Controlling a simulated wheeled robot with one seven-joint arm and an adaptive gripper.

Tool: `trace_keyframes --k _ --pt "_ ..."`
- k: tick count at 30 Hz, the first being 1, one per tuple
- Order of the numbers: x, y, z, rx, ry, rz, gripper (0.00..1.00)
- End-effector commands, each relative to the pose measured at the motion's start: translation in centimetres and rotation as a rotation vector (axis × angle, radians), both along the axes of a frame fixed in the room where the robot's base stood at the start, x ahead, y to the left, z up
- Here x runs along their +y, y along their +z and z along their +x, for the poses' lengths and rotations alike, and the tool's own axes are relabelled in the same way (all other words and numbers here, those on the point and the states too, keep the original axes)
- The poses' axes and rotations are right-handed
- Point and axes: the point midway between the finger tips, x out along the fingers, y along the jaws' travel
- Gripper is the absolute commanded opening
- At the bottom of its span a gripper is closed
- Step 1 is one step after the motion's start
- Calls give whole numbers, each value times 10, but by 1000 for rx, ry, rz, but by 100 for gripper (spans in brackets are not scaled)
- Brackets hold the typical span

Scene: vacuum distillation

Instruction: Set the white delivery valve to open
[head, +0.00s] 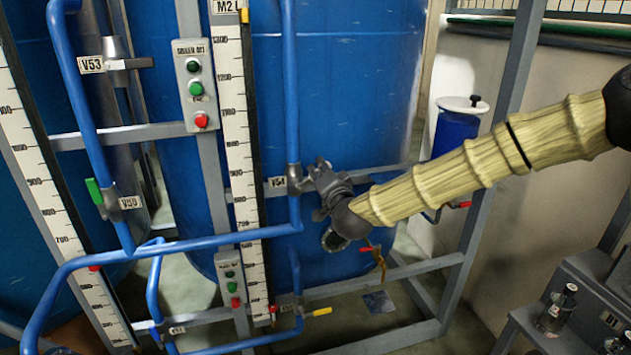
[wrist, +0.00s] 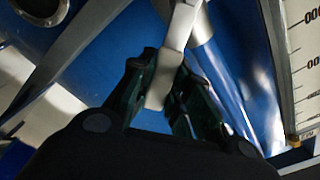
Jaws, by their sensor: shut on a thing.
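The white delivery valve's pale lever (wrist: 179,32) shows in the wrist view, running down from the top edge to between my fingers. My gripper (wrist: 162,85) is shut on this lever, with a dark finger on each side of it. In the head view my gripper (head: 322,178) is at the blue vertical pipe, just right of a small tag that seems to read V51 or V54 (head: 278,183). There my gripper and wrist hide the lever and most of the valve body.
Large blue tanks (head: 340,80) stand behind. A blue pipe (head: 290,90) runs down beside the white scale (head: 238,130). A grey frame post (head: 497,140) stands at right.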

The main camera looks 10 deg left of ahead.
Motion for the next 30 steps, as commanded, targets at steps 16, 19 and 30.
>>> trace_keyframes --k 16,19,30 --pt "28 22 -12 -208 0 -471 0" --pt "33 24 -15 -242 0 -548 0" --pt "48 28 -21 -329 0 -752 0"
